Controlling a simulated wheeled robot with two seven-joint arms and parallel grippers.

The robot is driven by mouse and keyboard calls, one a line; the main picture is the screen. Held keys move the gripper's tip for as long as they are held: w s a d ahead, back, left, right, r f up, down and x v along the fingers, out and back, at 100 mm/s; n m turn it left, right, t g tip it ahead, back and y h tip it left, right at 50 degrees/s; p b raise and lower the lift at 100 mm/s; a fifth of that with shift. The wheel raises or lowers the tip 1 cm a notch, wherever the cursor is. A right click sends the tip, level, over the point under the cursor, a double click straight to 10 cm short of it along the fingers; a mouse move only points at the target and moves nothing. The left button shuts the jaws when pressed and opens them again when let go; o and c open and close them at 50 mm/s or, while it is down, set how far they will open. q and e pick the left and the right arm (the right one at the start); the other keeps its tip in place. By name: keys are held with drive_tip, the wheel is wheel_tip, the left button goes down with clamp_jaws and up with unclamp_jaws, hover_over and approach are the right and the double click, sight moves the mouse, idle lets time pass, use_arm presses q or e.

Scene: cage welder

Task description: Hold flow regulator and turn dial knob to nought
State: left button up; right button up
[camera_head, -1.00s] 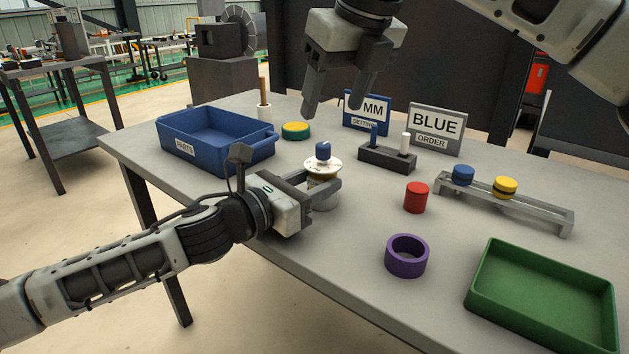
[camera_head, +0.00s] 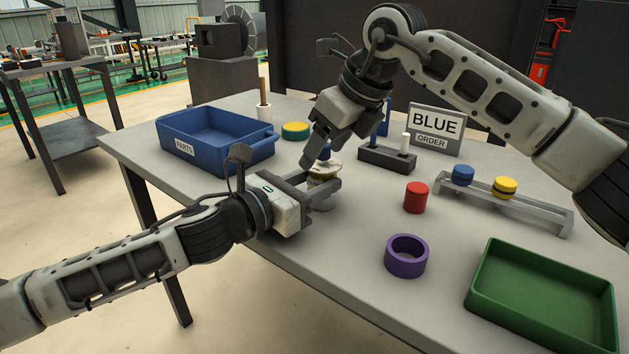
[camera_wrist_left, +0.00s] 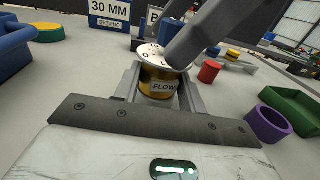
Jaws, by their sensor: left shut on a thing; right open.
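The flow regulator (camera_head: 322,190) is a short brass and white cylinder with a white dial on top, standing on the table. In the left wrist view the regulator (camera_wrist_left: 160,86) shows a FLOW label and a numbered dial (camera_wrist_left: 151,54). My left gripper (camera_head: 325,187) is shut around its body from the side. My right gripper (camera_head: 318,150) is open, tilted, with its fingers down at the dial knob. The blue knob (camera_head: 325,152) is mostly hidden by these fingers, and I cannot tell whether they touch it. The dial's reading is not legible.
A blue parts bin (camera_head: 215,140) and a green-yellow disc (camera_head: 295,130) lie behind. A dark peg block (camera_head: 386,158), red cylinder (camera_head: 415,198), purple ring (camera_head: 406,256), grey rack (camera_head: 510,203) and green tray (camera_head: 540,300) are to the right.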

drive_tip(key=shift+w+a+f, duration=0.2)
drive_tip(key=shift+a+f, duration=0.1)
drive_tip(key=shift+f, duration=0.35)
drive_tip(key=c, duration=0.4)
drive_tip(key=n+g, duration=0.1)
drive_tip(key=n, duration=0.1)
drive_tip(key=n+g+y, duration=0.1)
drive_tip(key=n, duration=0.2)
drive_tip(key=shift+n+g, duration=0.3)
drive_tip(key=n+g, duration=0.1)
drive_tip(key=n, duration=0.1)
drive_tip(key=n+g, duration=0.1)
drive_tip(key=n, duration=0.2)
drive_tip(key=shift+a+g, duration=0.15)
drive_tip(key=shift+g, duration=0.15)
drive_tip(key=shift+n, duration=0.6)
drive_tip(key=shift+c, duration=0.2)
drive_tip(key=o, duration=0.6)
